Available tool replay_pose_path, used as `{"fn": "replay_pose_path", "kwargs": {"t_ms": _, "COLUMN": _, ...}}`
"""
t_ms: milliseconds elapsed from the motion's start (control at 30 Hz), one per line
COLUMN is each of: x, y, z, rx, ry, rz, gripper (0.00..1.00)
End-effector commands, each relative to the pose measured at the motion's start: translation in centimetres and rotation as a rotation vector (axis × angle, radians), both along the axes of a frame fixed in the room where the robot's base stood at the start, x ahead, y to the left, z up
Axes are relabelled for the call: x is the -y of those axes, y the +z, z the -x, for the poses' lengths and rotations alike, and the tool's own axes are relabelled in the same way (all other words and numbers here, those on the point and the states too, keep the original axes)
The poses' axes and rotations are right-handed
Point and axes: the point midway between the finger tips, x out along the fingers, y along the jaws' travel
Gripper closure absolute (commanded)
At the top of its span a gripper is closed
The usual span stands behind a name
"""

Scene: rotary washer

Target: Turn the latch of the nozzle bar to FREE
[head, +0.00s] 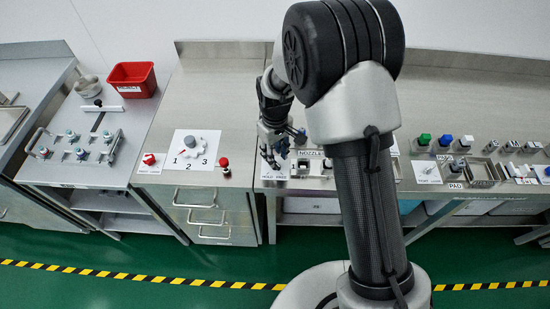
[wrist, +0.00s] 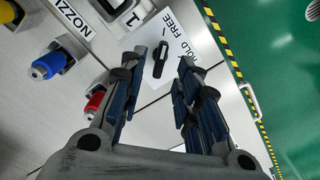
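My gripper (wrist: 163,68) is open in the wrist view, its dark blue fingers spread apart with nothing held. The small black latch (wrist: 160,57) shows between the fingertips, on a white card (wrist: 186,40) printed HOLD and FREE. Whether a finger touches the latch, and which word it points at, I cannot tell. The nozzle bar's sign (wrist: 76,20) is at the upper left, with a blue nozzle (wrist: 47,66) and a red nozzle (wrist: 95,101) near it. In the head view my gripper (head: 271,153) hangs over the HOLD/FREE card (head: 273,172), hiding the latch.
To the left is a 1-2-3 dial plate (head: 190,161) with a red knob (head: 224,162) beside it. A red bin (head: 132,80) stands further left. Blocks and a PAD station (head: 456,185) are to the right. The green floor (head: 130,291) lies beyond the bench's front edge.

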Motion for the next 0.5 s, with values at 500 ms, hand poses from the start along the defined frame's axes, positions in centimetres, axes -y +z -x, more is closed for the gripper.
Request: {"fn": "replay_pose_path", "kwargs": {"t_ms": 500, "x": 0.0, "y": 8.2, "z": 0.0, "rx": 0.001, "ry": 0.000, "rz": -0.001, "gripper": 0.70}}
